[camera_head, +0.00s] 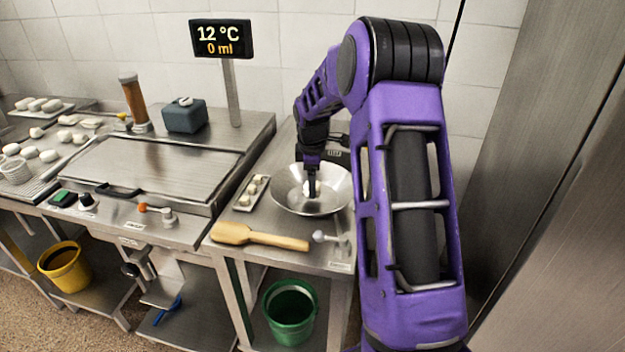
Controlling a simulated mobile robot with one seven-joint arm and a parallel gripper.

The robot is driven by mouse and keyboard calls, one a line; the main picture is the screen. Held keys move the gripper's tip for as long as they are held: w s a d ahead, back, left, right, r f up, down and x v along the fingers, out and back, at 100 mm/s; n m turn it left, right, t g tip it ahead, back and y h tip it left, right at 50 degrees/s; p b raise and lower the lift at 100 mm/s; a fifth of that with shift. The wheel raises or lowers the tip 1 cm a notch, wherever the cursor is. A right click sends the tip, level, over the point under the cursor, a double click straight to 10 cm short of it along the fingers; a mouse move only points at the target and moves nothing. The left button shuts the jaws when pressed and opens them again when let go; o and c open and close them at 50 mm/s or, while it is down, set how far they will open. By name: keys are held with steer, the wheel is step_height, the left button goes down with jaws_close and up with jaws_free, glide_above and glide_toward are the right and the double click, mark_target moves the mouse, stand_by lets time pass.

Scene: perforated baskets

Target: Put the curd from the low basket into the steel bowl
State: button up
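The steel bowl (333,203) is wide and shallow and stands on the right-hand counter. My gripper (312,194) points down inside the bowl's rim. A small white piece, which looks like curd (306,188), shows at the fingers; I cannot tell whether it is held or lies in the bowl. The fingers are too small and dark to show their opening. A small white round basket (15,171) stands at the far left; it may be the low basket. Several white curd pieces (49,156) lie around it on the left steel surface.
A narrow tray (243,205) of small pale pieces lies left of the bowl. A wooden paddle (258,238) and a lever (325,238) are in front. A lidded steel vat (150,168) and a display post (232,95) stand left. A green bucket (290,312) sits below.

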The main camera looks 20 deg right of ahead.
steer(key=shift+o, duration=1.4)
steer(key=p+v, duration=0.2)
steer(key=v, duration=0.1)
steer(key=w+p+v, duration=0.1)
steer(key=v, duration=0.1)
steer(key=shift+d, duration=0.15)
steer(key=shift+v, duration=1.05)
steer(key=shift+w+d, duration=0.1)
steer(key=shift+w, duration=0.1)
